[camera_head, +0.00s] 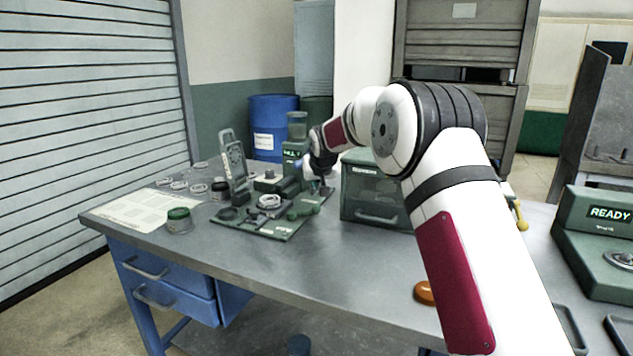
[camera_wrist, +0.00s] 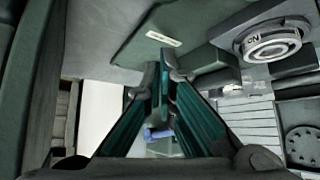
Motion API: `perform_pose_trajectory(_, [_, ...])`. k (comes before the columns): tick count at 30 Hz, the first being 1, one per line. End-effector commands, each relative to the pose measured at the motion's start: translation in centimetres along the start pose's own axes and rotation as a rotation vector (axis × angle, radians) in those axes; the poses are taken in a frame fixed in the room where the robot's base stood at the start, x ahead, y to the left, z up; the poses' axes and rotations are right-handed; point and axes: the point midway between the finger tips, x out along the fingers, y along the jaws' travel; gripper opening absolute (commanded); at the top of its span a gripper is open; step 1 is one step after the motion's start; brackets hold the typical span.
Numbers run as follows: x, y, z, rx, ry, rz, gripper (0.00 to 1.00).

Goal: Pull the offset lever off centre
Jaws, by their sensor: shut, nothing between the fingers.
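My gripper (camera_head: 320,182) reaches down over the back right of the green ring grinder base (camera_head: 268,231) in the head view. In the wrist view my gripper (camera_wrist: 164,88) has its green-sided fingers together at the tips, with nothing held. A small blue part (camera_wrist: 158,133) shows behind the fingers, partly covered by them. I cannot tell whether it is the offset lever. I cannot make out the lever with certainty in either view; my arm and fingers hide part of the grinder. A round ringed knob (camera_wrist: 271,42) sits on a green block to the right of the fingers.
A green cabinet (camera_head: 372,203) stands close to the right of my gripper. A green-lidded jar (camera_head: 179,220) and a paper sheet (camera_head: 128,213) lie to the left. A blue barrel (camera_head: 272,126) stands behind. The front middle of the bench (camera_head: 300,270) is clear.

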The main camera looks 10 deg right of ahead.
Motion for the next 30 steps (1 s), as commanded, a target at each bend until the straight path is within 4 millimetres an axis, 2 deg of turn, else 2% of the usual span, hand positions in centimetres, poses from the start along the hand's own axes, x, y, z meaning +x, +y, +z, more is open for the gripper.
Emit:
perform_pose_trajectory(6, [3.1, 0.0, 0.1, 0.001, 0.0, -0.001, 0.0])
perform_pose_trajectory(21, [0.8, 0.0, 3.1, 0.001, -0.001, 0.0, 0.0])
perform_pose_trajectory(30, [0.6, 0.0, 3.4, 0.0, 0.0, 0.0, 0.0])
